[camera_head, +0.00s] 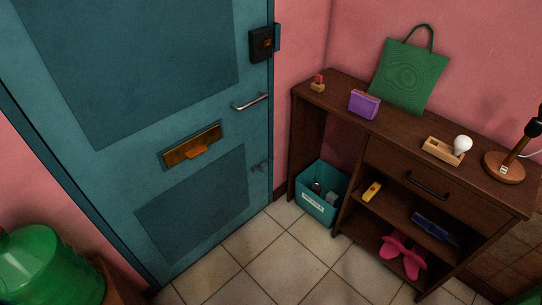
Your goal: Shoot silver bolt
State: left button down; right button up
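A teal door (195,110) stands closed or nearly closed on the left. A small grey metal piece, which looks like the silver bolt (261,165), sits low at the door's right edge; it is too small to tell whether it is drawn or shot. Above it are a silver lever handle (251,102) and a black lock box (262,43). Neither of my grippers shows in the head view.
A dark wooden shelf unit (400,150) stands right of the door, with a purple box (364,104), a green bag (408,76) and a lamp (505,168) on top. A green glossy object (45,265) is lower left. Tiled floor (290,250) before the door is clear.

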aim_at(263, 169)
jog(key=i+l+z, duration=0.1)
jog(key=i, duration=0.85)
